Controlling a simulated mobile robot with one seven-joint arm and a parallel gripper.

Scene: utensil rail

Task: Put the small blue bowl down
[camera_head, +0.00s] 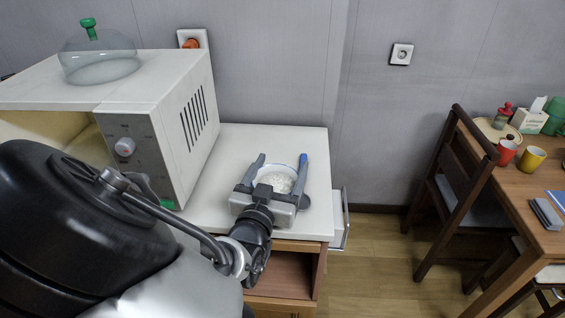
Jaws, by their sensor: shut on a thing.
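The small blue bowl (279,181) is over the right part of the white counter top, with whitish contents and a thin blue rim showing. My gripper (280,164) reaches over the counter from the front, with one finger on each side of the bowl, and is shut on it. The gripper's body hides the near side of the bowl. I cannot tell whether the bowl's base touches the counter (250,140).
A white microwave (160,120) stands left of the bowl, with a clear dome cover (98,58) on top. The counter behind the bowl is bare. Its right edge is close to the gripper. A chair (455,200) and a wooden table (510,190) stand farther right.

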